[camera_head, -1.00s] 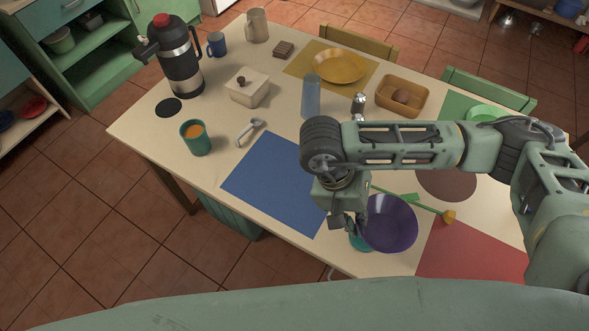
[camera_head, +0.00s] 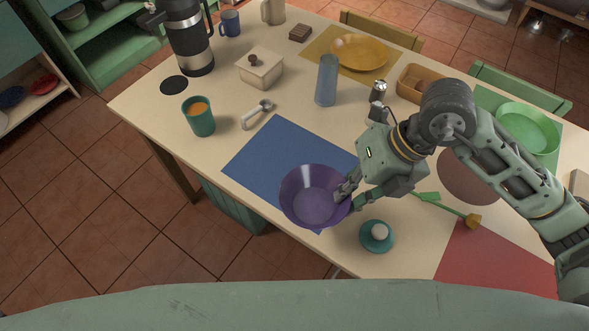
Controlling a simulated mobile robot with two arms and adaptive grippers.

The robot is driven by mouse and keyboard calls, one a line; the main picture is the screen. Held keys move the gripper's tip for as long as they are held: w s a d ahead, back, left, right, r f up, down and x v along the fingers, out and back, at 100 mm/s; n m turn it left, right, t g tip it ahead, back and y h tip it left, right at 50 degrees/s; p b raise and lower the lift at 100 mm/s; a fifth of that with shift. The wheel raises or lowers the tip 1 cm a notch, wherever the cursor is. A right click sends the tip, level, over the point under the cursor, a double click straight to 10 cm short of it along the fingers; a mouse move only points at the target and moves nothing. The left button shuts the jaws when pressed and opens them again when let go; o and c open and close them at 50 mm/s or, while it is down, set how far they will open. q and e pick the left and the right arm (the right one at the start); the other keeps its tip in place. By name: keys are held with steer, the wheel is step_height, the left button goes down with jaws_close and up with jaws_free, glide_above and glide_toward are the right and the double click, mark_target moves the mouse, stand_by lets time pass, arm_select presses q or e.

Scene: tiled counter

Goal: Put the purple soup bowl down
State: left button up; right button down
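The purple soup bowl (camera_head: 312,205) is upright, over the front right part of the blue placemat (camera_head: 270,150). My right gripper (camera_head: 350,195) is at the bowl's right rim, with its fingers shut on that rim. I cannot tell whether the bowl's base touches the mat or hangs just above it; the bowl's own body hides its underside. My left gripper is not in view.
A teal egg cup (camera_head: 376,242) with a white egg stands right of the bowl, near the front edge. A red placemat (camera_head: 492,268) is at right.

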steer(key=m, duration=0.1)
steer(key=m+t, duration=0.1)
steer(key=m+t+b, duration=0.1)
steer(key=m, duration=0.1)
steer(key=shift+w+d, duration=0.1)
steer(key=shift+w, duration=0.15)
steer(key=w+a+f+m, duration=0.1)
steer(key=w+f, duration=0.1)
steer(key=w, duration=0.1)
steer(key=w+a+f+m+t, duration=0.1)
steer(key=w+a+f, duration=0.1)
steer(key=w, duration=0.2)
steer(key=w+a+f+m+h, duration=0.1)
steer(key=w+a+f+m, duration=0.1)
steer(key=w, duration=0.1)
steer(key=shift+w+a+f, duration=0.1)
steer(key=shift+w+a, duration=0.1)
steer(key=shift+w+f+p, duration=0.1)
steer(key=shift+f+p, duration=0.35)
steer(key=shift+f, duration=1.65)
steer(key=c, duration=2.4)
jaws_free()
steer(key=o, duration=0.4)
